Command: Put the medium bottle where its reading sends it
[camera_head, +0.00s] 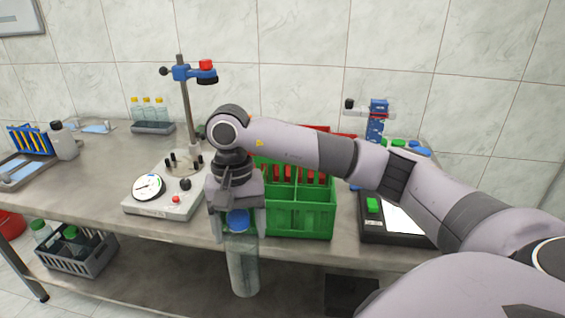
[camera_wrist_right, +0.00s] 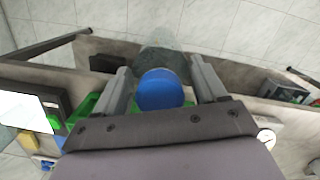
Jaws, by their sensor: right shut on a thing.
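My right gripper (camera_head: 238,205) is shut on the clear medium bottle (camera_head: 242,265) near its blue cap (camera_head: 239,221). The bottle hangs roughly upright in front of the table's front edge, clear of the tabletop. In the right wrist view the blue cap (camera_wrist_right: 160,89) sits between the two fingers, with the clear body (camera_wrist_right: 163,58) beyond it. A white instrument with a round dial (camera_head: 148,187) stands left of my gripper; the dial's reading is too small to tell. A green divided crate (camera_head: 302,220) stands just right of the gripper. My left gripper is not in view.
A dark device with a green button (camera_head: 372,206) and white sheet stands right of the crate, partly behind my arm. Yellow-capped bottles (camera_head: 148,113) stand at the back. A grey crate (camera_head: 85,262) holding green-capped bottles is below the table at left. The front-left tabletop (camera_head: 85,190) is clear.

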